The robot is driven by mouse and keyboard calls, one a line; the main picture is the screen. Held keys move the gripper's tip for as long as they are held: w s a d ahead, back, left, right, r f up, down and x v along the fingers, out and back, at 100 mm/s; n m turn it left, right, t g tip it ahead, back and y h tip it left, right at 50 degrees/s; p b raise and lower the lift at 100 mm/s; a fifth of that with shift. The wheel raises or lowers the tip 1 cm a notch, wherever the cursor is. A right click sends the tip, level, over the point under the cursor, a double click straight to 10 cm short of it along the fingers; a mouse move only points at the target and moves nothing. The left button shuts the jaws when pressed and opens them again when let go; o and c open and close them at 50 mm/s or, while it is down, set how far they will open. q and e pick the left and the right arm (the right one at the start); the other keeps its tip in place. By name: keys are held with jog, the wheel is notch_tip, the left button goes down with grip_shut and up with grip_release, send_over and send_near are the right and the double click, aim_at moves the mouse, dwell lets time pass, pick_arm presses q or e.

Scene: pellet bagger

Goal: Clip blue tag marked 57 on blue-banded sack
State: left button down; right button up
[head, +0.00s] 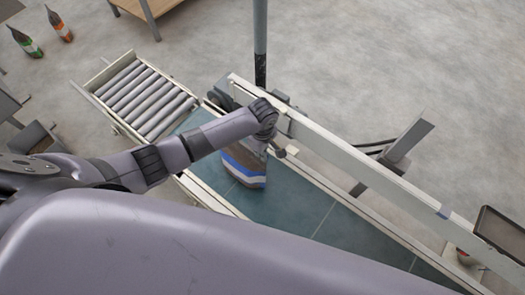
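The blue-banded sack (246,172) stands on the teal conveyor belt, with a blue and white band around its lower part. Its top is partly hidden behind my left arm. My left arm reaches across from the left, and my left gripper (280,150) is by the upper right of the sack. It is small and partly covered by the wrist, so I cannot tell whether it is open or holds anything. I cannot make out a blue tag marked 57. My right gripper is not in view.
The teal belt (300,207) runs to the lower right between pale rails (350,160). A roller section (145,97) joins at its upper left. A post (260,40) rises behind the sack. Two other sacks (25,42) (60,25) stand on the floor upper left.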

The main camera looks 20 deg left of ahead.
pick_arm(q)
jog(key=shift+s+a+f, duration=0.1)
jog(key=shift+s+f, duration=0.25)
jog(key=c, duration=1.7)
grip_release()
jog(key=shift+w, duration=0.1)
jog(key=shift+w+r, duration=0.15)
jog(key=shift+w, duration=0.05)
jog(key=shift+r, duration=0.15)
notch_tip(320, 180, up, 12)
jog(key=shift+f, duration=0.1)
jog(key=shift+s+f, duration=0.1)
